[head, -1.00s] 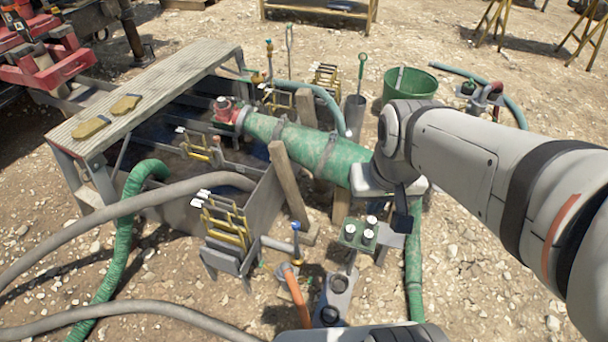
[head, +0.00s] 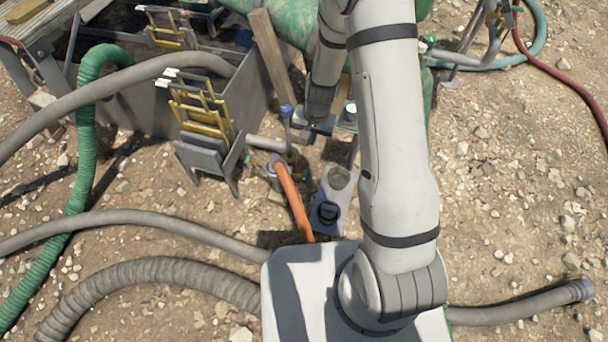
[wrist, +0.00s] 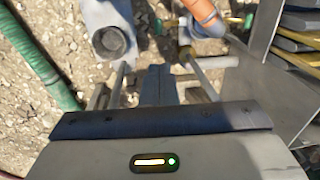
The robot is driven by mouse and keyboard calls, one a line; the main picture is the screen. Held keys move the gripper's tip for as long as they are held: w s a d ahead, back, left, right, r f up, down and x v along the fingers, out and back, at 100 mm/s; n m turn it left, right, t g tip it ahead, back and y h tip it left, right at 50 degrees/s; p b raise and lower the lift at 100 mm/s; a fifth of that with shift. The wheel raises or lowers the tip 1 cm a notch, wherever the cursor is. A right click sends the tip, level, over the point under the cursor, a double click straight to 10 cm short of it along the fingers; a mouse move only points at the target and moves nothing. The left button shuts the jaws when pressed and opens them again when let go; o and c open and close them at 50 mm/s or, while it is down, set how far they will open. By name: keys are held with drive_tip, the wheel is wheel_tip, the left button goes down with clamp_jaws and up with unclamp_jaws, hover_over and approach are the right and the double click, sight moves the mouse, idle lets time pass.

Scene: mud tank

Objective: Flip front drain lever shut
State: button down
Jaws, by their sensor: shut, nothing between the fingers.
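The front drain lever (head: 287,111) has a blue tip and stands upright on the short grey drain pipe (head: 264,143) at the tank's front. The orange hose (head: 292,200) runs down from the valve there and shows in the wrist view (wrist: 203,15). My gripper (head: 305,127) is just right of the lever, close to it; I cannot tell if they touch. In the wrist view my gripper's fingers (wrist: 157,82) are together and empty, pointing down near the drain fittings. The lever's blue tip is not visible in the wrist view.
The tank's grey wall (head: 150,105) and a rack of yellow-framed screens (head: 205,115) stand left of the drain. A wooden post (head: 270,55) leans behind. A grey stand with round sockets (head: 330,200) is to the right. Thick grey hoses (head: 150,222) cross the gravel in front.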

hover_over(305, 173)
drive_tip(key=d, duration=0.1)
wheel_tip(305, 173, down, 5)
drive_tip(key=shift+s+d+r+b, duration=0.2)
drive_tip(key=shift+s+b, duration=0.1)
drive_tip(key=shift+s, duration=0.05)
drive_tip(key=shift+f, duration=0.1)
drive_tip(key=f+b, duration=0.2)
drive_tip(key=f, duration=0.2)
drive_tip(key=f+b, duration=0.3)
drive_tip(key=f, duration=0.2)
drive_tip(key=a+f+b, duration=0.1)
drive_tip(key=f+b, duration=0.1)
drive_tip(key=f, duration=0.2)
drive_tip(key=shift+w+f, duration=0.25)
drive_tip(key=shift+f, duration=0.15)
drive_tip(key=shift+a, duration=0.1)
